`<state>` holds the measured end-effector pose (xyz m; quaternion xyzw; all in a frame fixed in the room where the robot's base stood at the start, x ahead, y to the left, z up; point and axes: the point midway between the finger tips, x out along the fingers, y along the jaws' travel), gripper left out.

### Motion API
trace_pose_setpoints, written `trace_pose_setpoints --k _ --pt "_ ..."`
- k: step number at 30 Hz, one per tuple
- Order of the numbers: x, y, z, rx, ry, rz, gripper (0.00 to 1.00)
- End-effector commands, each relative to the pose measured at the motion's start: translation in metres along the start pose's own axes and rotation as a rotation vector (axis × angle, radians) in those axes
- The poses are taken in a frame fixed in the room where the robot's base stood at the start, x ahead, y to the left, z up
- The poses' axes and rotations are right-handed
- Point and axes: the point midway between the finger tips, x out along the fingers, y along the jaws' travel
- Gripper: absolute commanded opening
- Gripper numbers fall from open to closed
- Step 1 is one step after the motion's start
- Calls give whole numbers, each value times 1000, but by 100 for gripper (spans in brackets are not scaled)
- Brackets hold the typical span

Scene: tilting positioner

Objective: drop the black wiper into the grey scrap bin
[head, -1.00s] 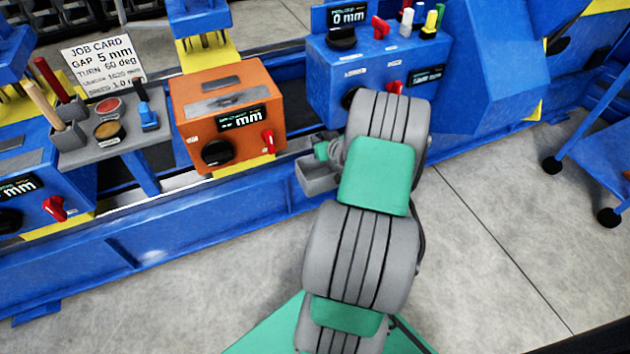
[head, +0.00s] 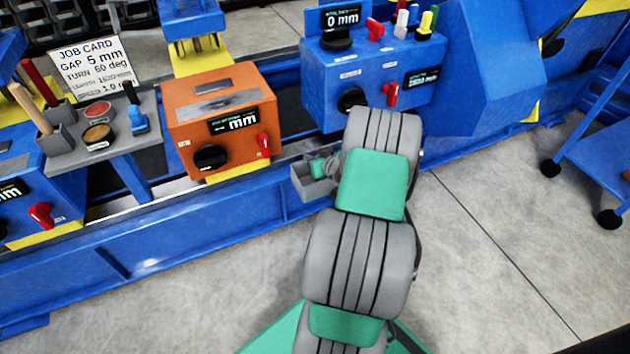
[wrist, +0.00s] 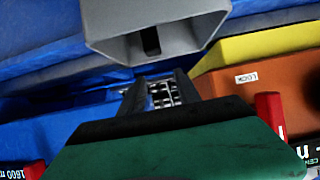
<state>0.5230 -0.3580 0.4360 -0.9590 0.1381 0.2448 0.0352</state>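The grey scrap bin (head: 318,188) hangs at the front of the blue frame, left of my arm in the head view. In the wrist view its open mouth (wrist: 190,42) is at the top, just beyond my fingers. A small black piece (wrist: 151,41) shows inside the bin; it looks like the black wiper, but little of it is visible. My gripper (wrist: 160,92) has its two dark fingers apart, with nothing seen between them but a metallic background. In the head view my arm largely hides the gripper at the bin.
An orange box (head: 222,125) with a red lever stands left of the bin. A blue control box (head: 365,85) is behind my arm. A grey tray (head: 105,150) with cups and tools is at the left. Open floor lies at the right.

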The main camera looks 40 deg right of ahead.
Motion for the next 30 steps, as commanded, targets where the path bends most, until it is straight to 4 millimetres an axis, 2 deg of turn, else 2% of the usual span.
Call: trace_pose_setpoints --k 10,21,24,30 --pt "-4 0 0 1 -1 0 45" --pt "-70 1 -2 2 -1 2 45" --pt "-78 0 -1 0 -1 1 45" --pt "-78 0 0 0 0 0 45"
